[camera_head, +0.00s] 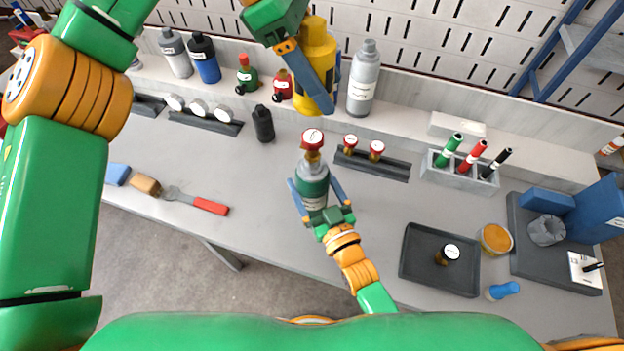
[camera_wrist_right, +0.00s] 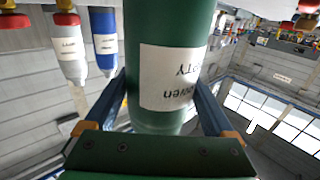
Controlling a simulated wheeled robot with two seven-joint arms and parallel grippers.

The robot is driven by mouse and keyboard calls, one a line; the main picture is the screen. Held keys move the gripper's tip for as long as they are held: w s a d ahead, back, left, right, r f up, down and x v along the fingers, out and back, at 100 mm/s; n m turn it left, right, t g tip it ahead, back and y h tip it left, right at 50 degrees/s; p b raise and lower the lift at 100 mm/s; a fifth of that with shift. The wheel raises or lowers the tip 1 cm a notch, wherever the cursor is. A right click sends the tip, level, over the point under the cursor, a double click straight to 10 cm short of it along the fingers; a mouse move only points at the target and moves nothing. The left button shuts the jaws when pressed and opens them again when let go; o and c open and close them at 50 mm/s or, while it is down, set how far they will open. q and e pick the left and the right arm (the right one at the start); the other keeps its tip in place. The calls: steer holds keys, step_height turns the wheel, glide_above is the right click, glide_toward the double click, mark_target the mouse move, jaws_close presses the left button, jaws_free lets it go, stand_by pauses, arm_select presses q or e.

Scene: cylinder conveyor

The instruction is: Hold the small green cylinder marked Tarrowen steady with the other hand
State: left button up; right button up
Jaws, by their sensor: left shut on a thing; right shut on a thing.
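A green cylinder (camera_head: 313,177) with a grey shoulder stands upright between the fingers of my right gripper (camera_head: 320,197), which is shut on it. A brass regulator with a red-rimmed gauge (camera_head: 313,139) sits at its top. In the right wrist view the cylinder (camera_wrist_right: 160,120) fills the middle, and its white label (camera_wrist_right: 172,78) appears upside down with letters ending in "wen"; the rest is partly hidden. My left gripper (camera_head: 314,80) is at the back, shut on a large yellow cylinder (camera_head: 316,45), with one blue finger across its front.
A grey cylinder (camera_head: 364,78) stands right of the yellow one. A black bottle (camera_head: 263,123) and a rack with two gauges (camera_head: 372,165) are near the green cylinder. A marker holder (camera_head: 459,178) and dark tray (camera_head: 426,272) lie to the right. The table's left-centre is mostly clear.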

arm_select(q)
steer(key=f+n, duration=0.1)
steer(key=f+n+t, duration=0.2)
steer(key=n, duration=0.1)
steer(key=shift+w+a+f+y, duration=0.1)
steer(key=shift+w+f+y, duration=0.1)
steer(key=shift+w+y, duration=0.15)
steer(key=shift+f+n+t, duration=0.35)
steer(key=shift+n+t, duration=0.05)
steer(key=shift+n, duration=0.3)
steer(key=shift+f, duration=1.1)
steer(key=shift+f, duration=4.4)
